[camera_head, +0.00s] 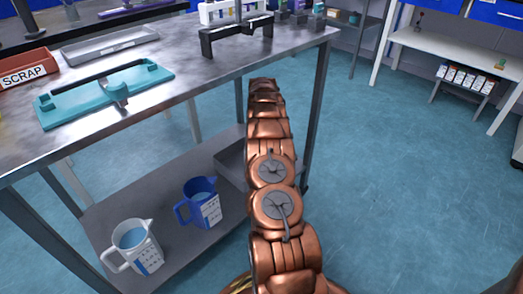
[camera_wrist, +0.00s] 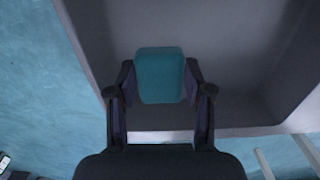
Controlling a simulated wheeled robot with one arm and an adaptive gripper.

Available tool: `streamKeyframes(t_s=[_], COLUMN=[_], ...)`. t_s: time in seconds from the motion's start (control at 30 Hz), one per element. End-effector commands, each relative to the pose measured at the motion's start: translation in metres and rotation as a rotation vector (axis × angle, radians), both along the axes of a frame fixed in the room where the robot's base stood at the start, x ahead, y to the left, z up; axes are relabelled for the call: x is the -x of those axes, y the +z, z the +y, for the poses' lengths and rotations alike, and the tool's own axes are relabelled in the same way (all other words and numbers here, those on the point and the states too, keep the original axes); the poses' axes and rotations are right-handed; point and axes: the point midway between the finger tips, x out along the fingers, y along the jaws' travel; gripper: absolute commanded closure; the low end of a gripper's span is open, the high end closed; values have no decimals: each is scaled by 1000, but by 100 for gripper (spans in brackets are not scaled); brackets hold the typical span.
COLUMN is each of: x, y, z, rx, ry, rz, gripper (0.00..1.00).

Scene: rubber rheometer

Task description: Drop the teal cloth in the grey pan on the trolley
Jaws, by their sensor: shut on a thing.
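In the wrist view my gripper (camera_wrist: 160,92) is shut on the teal cloth (camera_wrist: 160,70), a folded rounded block between the two fingers. The cloth is over the grey pan (camera_wrist: 200,128), inside its outline as seen from the wrist; the height above the pan floor is hard to tell. In the head view the grey pan (camera_head: 231,165) shows on the lower shelf of the trolley (camera_head: 170,215), partly hidden behind my copper arm. The gripper and cloth are hidden there.
The worktop (camera_head: 205,75) above holds a teal tray-like fixture (camera_head: 75,105) and a red scrap bin (camera_head: 25,78). Open blue floor (camera_head: 400,170) lies to the right.

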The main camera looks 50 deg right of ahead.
Motion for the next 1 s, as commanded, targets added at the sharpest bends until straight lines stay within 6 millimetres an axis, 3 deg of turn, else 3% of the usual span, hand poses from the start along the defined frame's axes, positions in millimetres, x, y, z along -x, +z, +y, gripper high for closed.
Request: streamKeyframes(t_s=[0.1, 0.97, 1.0], x=[0, 0, 0], y=[-14, -24, -24], z=[0, 0, 0], rx=[0, 1, 1], ry=[-1, 0, 0], rz=[0, -1, -1], gripper=[82, 82, 46])
